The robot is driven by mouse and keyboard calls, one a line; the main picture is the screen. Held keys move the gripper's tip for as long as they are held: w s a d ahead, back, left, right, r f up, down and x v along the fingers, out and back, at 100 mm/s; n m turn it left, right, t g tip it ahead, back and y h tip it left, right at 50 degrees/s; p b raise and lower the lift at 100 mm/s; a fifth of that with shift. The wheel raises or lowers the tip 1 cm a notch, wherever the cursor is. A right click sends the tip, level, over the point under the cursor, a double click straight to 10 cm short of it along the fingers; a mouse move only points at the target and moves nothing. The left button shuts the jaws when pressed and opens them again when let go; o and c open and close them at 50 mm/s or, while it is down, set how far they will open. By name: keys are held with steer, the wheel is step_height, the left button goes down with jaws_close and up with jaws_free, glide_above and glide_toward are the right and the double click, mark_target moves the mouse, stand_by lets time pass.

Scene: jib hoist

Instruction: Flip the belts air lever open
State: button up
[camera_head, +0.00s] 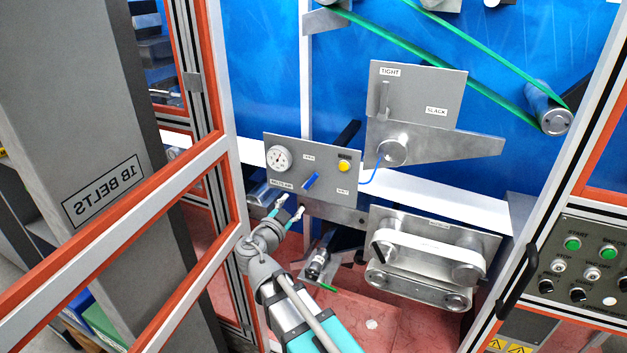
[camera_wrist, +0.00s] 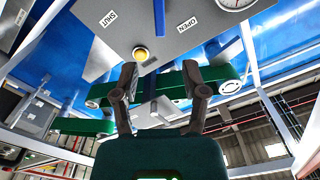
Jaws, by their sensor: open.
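The belts air lever (camera_head: 311,180) is a blue bar on a grey panel (camera_head: 322,157). In the head view it slants up to the right, between the OPEN label above and the SHUT label at lower right. In the wrist view the lever (camera_wrist: 160,18) shows at the top edge, between the SHUT and OPEN labels, with its upper part cut off. My gripper (camera_head: 291,205) is below and left of the lever, apart from it. In the wrist view my gripper (camera_wrist: 160,75) has its two dark fingers spread, with nothing held between them.
A dial gauge (camera_head: 278,158) and a yellow button (camera_head: 344,166) share the panel. A TIGHT/SLACK plate (camera_head: 416,95) stands at upper right, and a belt-drive unit (camera_head: 425,255) at lower right. An orange-framed door (camera_head: 130,190) is on the left; a control box (camera_head: 585,265) is at right.

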mark_target(312, 180)
steer(key=x, duration=1.3)
steer(key=shift+w, duration=0.25)
jaws_close()
